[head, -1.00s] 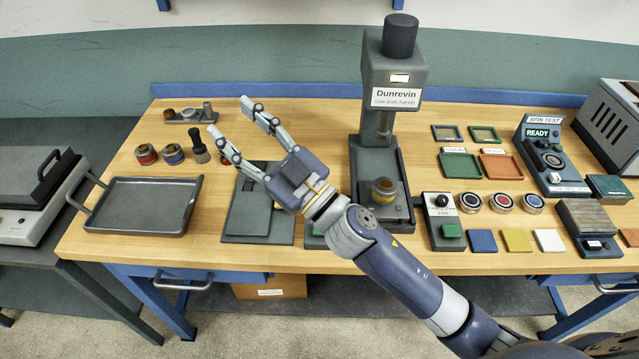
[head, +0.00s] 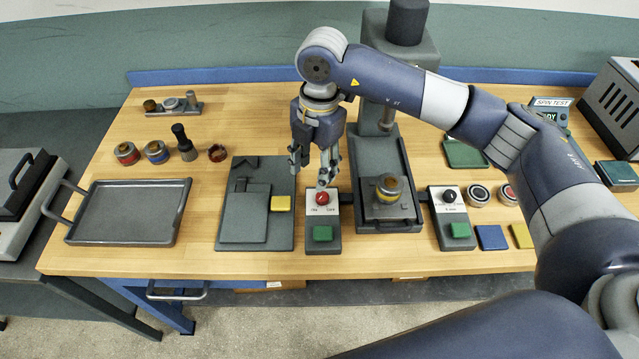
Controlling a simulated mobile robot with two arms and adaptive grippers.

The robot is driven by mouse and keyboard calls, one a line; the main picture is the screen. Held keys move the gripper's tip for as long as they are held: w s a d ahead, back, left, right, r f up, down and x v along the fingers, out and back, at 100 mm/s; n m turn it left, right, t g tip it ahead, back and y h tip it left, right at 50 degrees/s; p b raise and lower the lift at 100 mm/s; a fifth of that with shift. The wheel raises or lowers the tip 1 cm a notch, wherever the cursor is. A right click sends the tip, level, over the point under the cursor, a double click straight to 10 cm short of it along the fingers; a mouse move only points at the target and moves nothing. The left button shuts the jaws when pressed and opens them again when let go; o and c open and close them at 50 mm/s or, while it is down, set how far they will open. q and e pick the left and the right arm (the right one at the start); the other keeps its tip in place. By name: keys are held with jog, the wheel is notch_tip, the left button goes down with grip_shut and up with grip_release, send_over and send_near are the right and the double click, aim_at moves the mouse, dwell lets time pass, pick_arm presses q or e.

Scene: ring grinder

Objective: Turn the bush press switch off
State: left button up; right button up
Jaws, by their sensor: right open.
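The bush press (head: 376,160) stands at the middle back of the bench, its upper body partly hidden by my right arm. A ring-like part (head: 389,188) sits on its bed. My right gripper (head: 310,168) points down, open and empty, just above and behind the red knob; contact cannot be told. My left gripper is not in view.
A grey fixture plate (head: 229,230) with a yellow block (head: 280,203) lies left of the red-knob box. A dark tray (head: 125,213) and several rings lie further left. My right arm hides much of the bench's right side.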

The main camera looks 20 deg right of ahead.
aim_at(322, 196)
jog(key=shift+m+h, duration=0.3)
jog(key=shift+h, duration=0.2)
jog(key=f+p, duration=0.1)
jog(key=f, duration=0.2)
jog(key=d+f+p, duration=0.1)
jog(key=f, duration=0.2)
jog(key=d+f+p, duration=0.1)
jog(key=f, duration=0.2)
jog(key=shift+w+f, duration=0.1)
jog(key=shift+w, duration=0.2)
jog(key=shift+f, duration=0.5)
grip_shut()
